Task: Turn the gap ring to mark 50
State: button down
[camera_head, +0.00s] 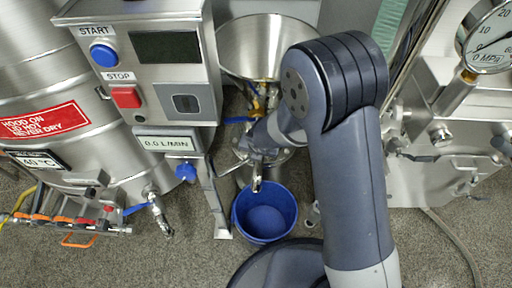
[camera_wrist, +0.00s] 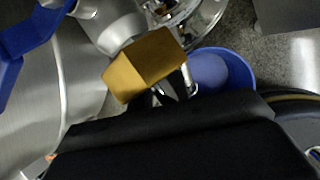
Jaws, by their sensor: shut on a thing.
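The colloid mill stands below the steel hopper (camera_head: 262,42), partly behind my arm. Brass-coloured parts (camera_head: 258,104) show under the hopper in the head view. In the wrist view a brass block (camera_wrist: 146,64) sits right at the front of my dark gripper (camera_wrist: 160,100). My gripper is shut on this block, though the fingertips are mostly hidden. I cannot tell how the block joins the gap ring. The ring's scale and mark 50 cannot be read in either view.
A blue bucket (camera_head: 265,212) stands on the floor below the mill outlet. A control box (camera_head: 150,60) with START and STOP buttons is at left, beside a steel tank (camera_head: 70,90). Steel equipment with a pressure gauge (camera_head: 488,42) stands at right.

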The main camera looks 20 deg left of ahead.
jog(key=c, duration=1.4)
grip_release()
jog(key=shift+d, duration=0.15)
jog(key=shift+o, duration=0.2)
jog(key=shift+s+r, duration=0.1)
jog(key=shift+r, duration=0.3)
jog(key=p+v, duration=0.5)
jog(key=v, duration=0.5)
jog(key=shift+f, duration=0.1)
jog(key=b+x, duration=0.5)
jog(key=x, duration=0.6)
jog(key=shift+s, duration=0.1)
jog(key=shift+b, duration=0.45)
